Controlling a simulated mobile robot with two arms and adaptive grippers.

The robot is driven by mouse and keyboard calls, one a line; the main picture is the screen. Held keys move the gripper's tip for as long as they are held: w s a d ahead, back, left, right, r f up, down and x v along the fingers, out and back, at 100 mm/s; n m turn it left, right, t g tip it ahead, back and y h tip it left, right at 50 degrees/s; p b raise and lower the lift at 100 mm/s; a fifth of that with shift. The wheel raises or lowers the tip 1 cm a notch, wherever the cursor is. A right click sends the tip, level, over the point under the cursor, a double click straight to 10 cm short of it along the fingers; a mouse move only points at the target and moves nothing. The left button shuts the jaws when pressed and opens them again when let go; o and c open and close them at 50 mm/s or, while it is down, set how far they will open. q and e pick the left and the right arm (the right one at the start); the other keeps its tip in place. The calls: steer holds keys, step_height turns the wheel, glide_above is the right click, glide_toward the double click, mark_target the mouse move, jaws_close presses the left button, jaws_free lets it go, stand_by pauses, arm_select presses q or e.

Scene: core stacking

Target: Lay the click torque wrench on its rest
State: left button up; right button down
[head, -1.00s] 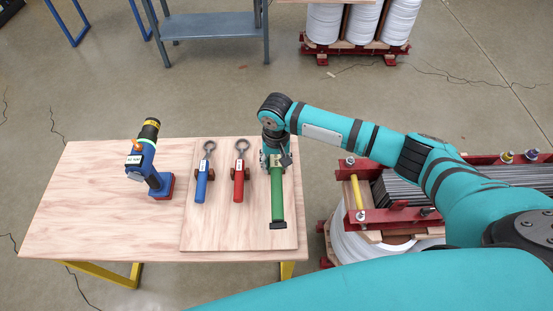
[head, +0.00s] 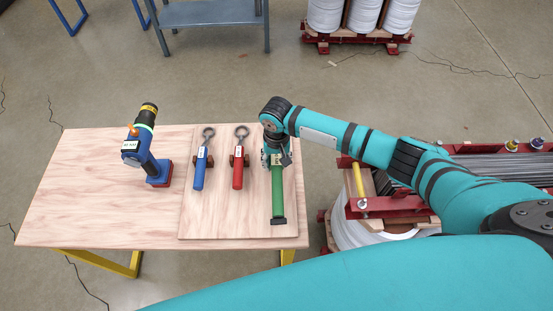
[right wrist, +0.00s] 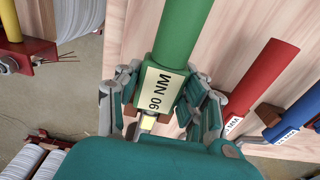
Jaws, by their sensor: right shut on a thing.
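The green torque wrench (head: 278,195) has a dark end cap and points toward the front edge of the wooden board (head: 235,218). My right gripper (head: 275,158) is shut on it at the yellow label. The right wrist view shows its green handle (right wrist: 185,30) and the label "90 NM" (right wrist: 158,92) between the fingers (right wrist: 160,110). A red wrench (head: 238,172) and a blue wrench (head: 200,172) lie to its left on small brown rests. My left gripper is out of view.
A blue power tool (head: 147,150) stands on the left of the wooden table (head: 80,205). Right of the table are red-framed equipment (head: 395,205) and a white coil (head: 355,235). A grey-blue bench (head: 210,15) stands behind. The table's front left is clear.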

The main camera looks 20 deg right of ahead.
steer(key=shift+r, duration=0.1)
steer(key=c, duration=0.7)
jaws_free()
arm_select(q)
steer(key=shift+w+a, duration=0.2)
arm_select(e)
step_height(320, 180, up, 12)
steer(key=shift+s, duration=0.15)
